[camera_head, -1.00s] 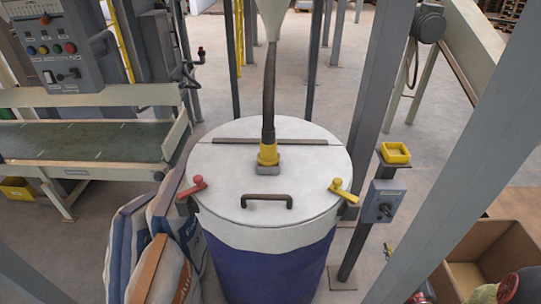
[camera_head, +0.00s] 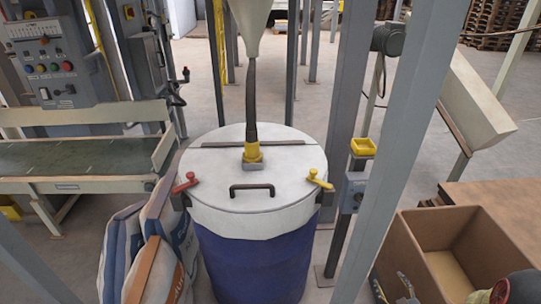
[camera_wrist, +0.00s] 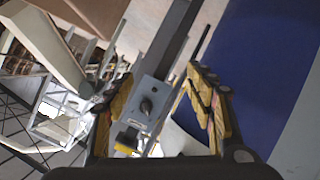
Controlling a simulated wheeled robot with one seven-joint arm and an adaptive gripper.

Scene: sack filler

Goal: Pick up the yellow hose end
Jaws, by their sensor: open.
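The yellow hose end (camera_head: 253,153) is a yellow collar at the bottom of a dark hose (camera_head: 251,100). It sits upright on a grey fitting on the white lid of the blue drum (camera_head: 252,262). My gripper (camera_wrist: 158,78) is open in the wrist view, with nothing between its yellow-and-dark fingers. The grey switch box (camera_wrist: 150,102) shows behind the fingers, and the blue drum (camera_wrist: 245,60) is at the right. The hose end does not show in the wrist view. In the head view, what seems to be my gripper shows at the bottom, right of the drum and well away from the hose end.
A grey post (camera_head: 410,140) stands right of the drum. An open cardboard box (camera_head: 405,238) is at the lower right. Filled sacks (camera_head: 165,235) lean left of the drum. A black handle (camera_head: 252,189), red lever (camera_head: 186,183) and yellow lever (camera_head: 320,180) are on the lid.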

